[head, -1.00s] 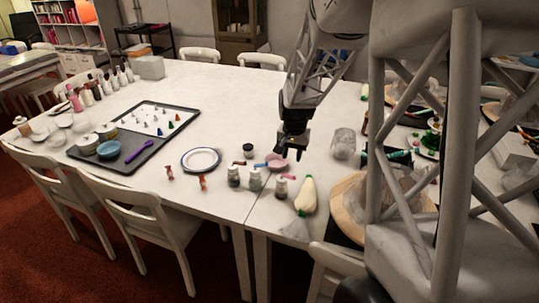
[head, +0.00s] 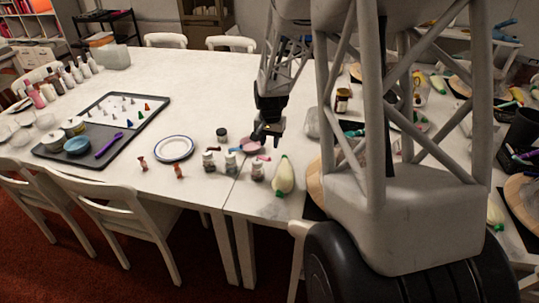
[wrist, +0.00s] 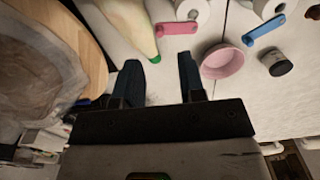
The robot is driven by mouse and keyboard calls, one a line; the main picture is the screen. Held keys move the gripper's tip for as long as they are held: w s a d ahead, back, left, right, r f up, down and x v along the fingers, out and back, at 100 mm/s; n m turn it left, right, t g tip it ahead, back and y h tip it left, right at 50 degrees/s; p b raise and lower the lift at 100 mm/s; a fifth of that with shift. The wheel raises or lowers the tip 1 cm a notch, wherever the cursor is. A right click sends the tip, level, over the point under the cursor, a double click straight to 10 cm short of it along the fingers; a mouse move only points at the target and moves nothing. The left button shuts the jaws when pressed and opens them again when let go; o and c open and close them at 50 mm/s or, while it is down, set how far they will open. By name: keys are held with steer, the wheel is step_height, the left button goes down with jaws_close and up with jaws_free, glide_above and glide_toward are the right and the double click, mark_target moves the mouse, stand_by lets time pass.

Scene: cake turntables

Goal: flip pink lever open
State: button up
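The pink lever (wrist: 177,28) is a flat strip with a small hole, beside a white-looking jar (wrist: 190,8) at the top of the wrist view. The lever shows small in the head view (head: 263,158), near the small jars. My gripper (wrist: 160,78) is open and empty, its two dark fingers apart, with the lever beyond the fingertips. In the head view my gripper (head: 264,143) hangs above the table, close to the pink bowl (head: 249,147). I cannot tell its exact height or how the lever joins the jar.
A blue lever (wrist: 263,32) and a dark-lidded jar (wrist: 276,63) lie right of the pink bowl in the wrist view. A round wooden board (wrist: 62,30) is at left.

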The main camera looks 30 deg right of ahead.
mark_target(257, 169)
steer(key=shift+f, duration=3.1)
jaws_close()
